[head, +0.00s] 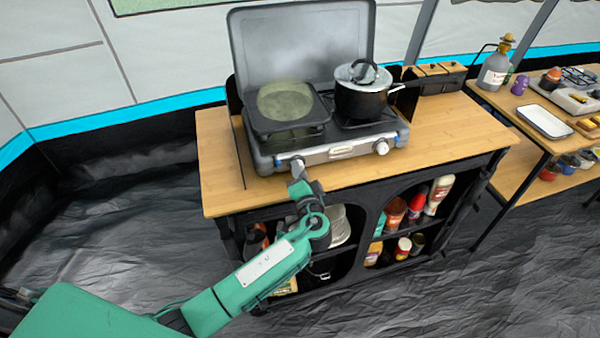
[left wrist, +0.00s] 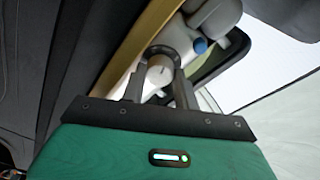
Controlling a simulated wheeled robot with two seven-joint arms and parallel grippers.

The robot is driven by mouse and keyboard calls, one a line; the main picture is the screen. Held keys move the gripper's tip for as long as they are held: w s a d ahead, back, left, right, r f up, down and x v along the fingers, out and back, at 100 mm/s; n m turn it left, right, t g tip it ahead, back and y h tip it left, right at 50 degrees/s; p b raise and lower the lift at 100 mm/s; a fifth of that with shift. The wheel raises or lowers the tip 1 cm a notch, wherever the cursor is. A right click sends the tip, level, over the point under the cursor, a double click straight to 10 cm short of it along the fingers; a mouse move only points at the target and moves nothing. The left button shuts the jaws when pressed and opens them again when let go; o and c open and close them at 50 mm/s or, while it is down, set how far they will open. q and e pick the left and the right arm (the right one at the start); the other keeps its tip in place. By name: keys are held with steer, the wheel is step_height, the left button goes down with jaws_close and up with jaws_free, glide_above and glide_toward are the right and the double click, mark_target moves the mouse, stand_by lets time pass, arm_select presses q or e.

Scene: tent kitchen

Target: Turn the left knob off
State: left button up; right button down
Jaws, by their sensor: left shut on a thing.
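The camp stove (head: 330,152) stands on the wooden counter with its lid up. The left knob (left wrist: 160,72) is a white round knob, seen between my gripper's fingers in the left wrist view. In the head view my left gripper (head: 297,165) reaches the stove's front at its left end and hides that knob. The left gripper also shows in the left wrist view (left wrist: 158,85), shut on the knob with a finger at each side. The right knob (head: 381,147) is white and clear of my arm. My right gripper is in neither view.
A black pot (head: 360,92) with a lid sits on the right burner, and a square griddle pan (head: 287,110) on the left. The cabinet below holds bottles and jars (head: 395,212). A second table (head: 510,105) stands at right. The dark floor at left is clear.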

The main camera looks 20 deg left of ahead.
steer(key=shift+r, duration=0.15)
arm_select(q)
steer(key=shift+m, duration=0.4)
steer(key=shift+m+p, duration=0.7)
steer(key=shift+r+m, duration=0.1)
steer(key=shift+m, duration=0.3)
steer(key=m+p, duration=0.2)
steer(key=m, duration=0.1)
steer(key=shift+m+g+p, duration=0.3)
steer(key=shift+g+p, duration=0.1)
steer(key=m+p, duration=0.3)
steer(key=m, duration=0.1)
steer(key=shift+d+r, duration=0.1)
steer(key=m+g+y+p, duration=0.1)
steer(key=m+p, duration=0.3)
steer(key=m, duration=0.2)
steer(key=shift+p, duration=0.3)
steer(key=shift+f+m+y+p, duration=0.15)
steer(key=shift+m+p, duration=0.4)
steer(key=shift+m, duration=0.35)
steer(key=shift+f+m+y+p, duration=0.15)
steer(key=shift+m+p, duration=0.4)
steer(key=shift+m, duration=0.35)
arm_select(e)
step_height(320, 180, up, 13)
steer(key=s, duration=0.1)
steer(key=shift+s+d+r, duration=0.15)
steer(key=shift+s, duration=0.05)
